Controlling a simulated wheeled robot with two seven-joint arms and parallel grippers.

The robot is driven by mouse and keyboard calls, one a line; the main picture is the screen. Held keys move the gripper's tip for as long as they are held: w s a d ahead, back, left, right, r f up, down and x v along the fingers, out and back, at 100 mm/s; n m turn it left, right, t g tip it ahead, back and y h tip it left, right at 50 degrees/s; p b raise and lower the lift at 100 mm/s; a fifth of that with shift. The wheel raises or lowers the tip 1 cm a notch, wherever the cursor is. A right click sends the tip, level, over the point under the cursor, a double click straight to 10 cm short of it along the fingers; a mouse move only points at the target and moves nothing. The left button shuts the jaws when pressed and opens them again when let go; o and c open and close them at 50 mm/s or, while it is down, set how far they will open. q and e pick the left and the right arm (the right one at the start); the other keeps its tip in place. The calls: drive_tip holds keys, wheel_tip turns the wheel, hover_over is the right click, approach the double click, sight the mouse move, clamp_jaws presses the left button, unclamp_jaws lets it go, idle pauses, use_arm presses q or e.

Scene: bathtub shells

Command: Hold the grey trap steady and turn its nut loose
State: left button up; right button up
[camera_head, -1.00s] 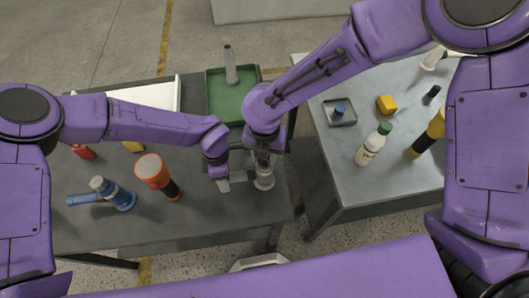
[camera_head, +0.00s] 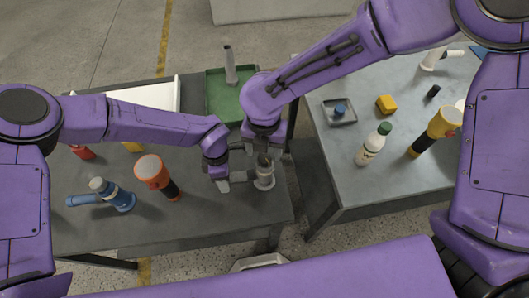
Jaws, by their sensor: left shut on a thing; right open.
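The grey trap (camera_head: 264,181) stands upright near the right edge of the left table. My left gripper (camera_head: 240,178) reaches it from the left and is shut on its body. My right gripper (camera_head: 264,155) points down over the top of the trap and is open. Its fingers and the arm above hide the upper part of the trap, so the nut cannot be made out clearly.
On the left table are an orange flashlight (camera_head: 155,175), a blue trap-like fitting (camera_head: 112,196), a green tray (camera_head: 219,103) with a grey tube and a white tray (camera_head: 150,94). The right table holds a white bottle (camera_head: 372,146), a yellow flashlight (camera_head: 436,130) and a yellow block (camera_head: 386,104).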

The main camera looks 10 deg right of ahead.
sight(264, 158)
wheel_tip(264, 158, up, 5)
drive_tip(key=shift+r, duration=0.1)
idle(0.3)
wheel_tip(264, 158, down, 8)
drive_tip(key=n, duration=0.9)
drive_tip(key=c, duration=1.1)
